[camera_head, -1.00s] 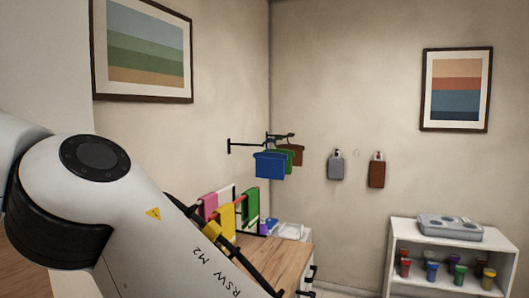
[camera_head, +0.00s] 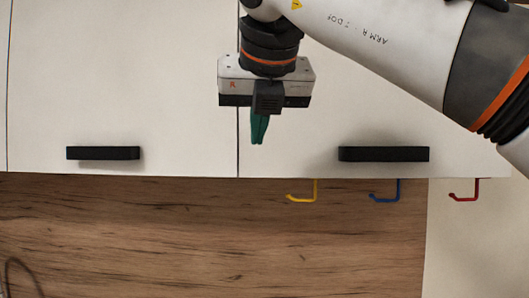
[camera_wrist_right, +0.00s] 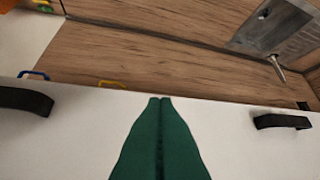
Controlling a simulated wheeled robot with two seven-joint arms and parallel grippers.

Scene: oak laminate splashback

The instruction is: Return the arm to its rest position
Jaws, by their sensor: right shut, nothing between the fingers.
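My right gripper (camera_head: 258,138) is in front of the white cabinet doors in the head view, near the seam between them. Its green fingers are shut together and hold nothing. My right arm comes in from the upper right. In the right wrist view the shut green fingertips (camera_wrist_right: 160,100) lie over the white cabinet front. Whether they touch the door cannot be told. My left gripper is in neither current view.
The cabinet doors carry a left black handle (camera_head: 103,153) and a right black handle (camera_head: 384,154). Below hang a yellow hook (camera_head: 303,195), a blue hook (camera_head: 386,195) and a red hook (camera_head: 464,194) by the wooden splashback (camera_head: 200,240). A metal fixture (camera_wrist_right: 270,28) shows in the wrist view.

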